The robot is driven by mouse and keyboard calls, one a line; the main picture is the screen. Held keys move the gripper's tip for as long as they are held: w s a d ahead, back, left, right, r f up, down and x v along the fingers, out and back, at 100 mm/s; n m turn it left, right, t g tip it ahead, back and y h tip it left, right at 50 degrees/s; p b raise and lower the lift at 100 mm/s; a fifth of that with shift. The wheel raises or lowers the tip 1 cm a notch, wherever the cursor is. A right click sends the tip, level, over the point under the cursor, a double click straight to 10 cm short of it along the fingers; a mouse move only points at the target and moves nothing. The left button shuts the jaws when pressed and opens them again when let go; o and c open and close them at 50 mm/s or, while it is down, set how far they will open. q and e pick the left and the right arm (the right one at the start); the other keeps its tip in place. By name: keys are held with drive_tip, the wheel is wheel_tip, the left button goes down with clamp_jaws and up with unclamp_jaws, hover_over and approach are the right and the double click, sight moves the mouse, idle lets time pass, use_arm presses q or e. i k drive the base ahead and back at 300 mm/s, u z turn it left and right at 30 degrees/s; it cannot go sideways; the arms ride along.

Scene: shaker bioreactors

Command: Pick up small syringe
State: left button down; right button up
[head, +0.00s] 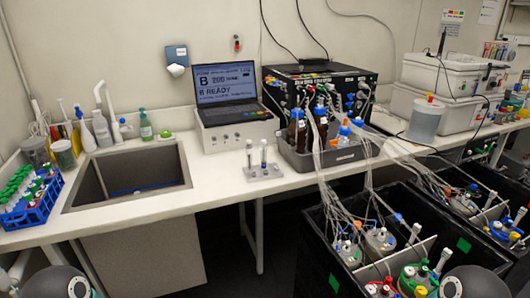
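Two slim upright syringe-like items stand in a small clear stand (264,173) on the white bench, between the sink and the bottle tray. The left one (249,156) and the right one (263,156) both have pale tops and dark bands. They look close in size, and I cannot tell which is the small syringe. Nothing touches them. Only rounded dark parts of my arms show at the bottom left and bottom right corners. Neither gripper shows.
The sink (128,178) lies left of the stand, with a blue tube rack (32,205) beyond it. A laptop (225,88) stands behind. A grey tray (318,160) with brown bottles is at the right. Black shaker boxes (322,245) with tubing fill the front right.

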sight(263, 151)
drive_tip(key=u, duration=0.3)
drive_tip(key=i, duration=1.25)
drive_tip(key=u, duration=0.6)
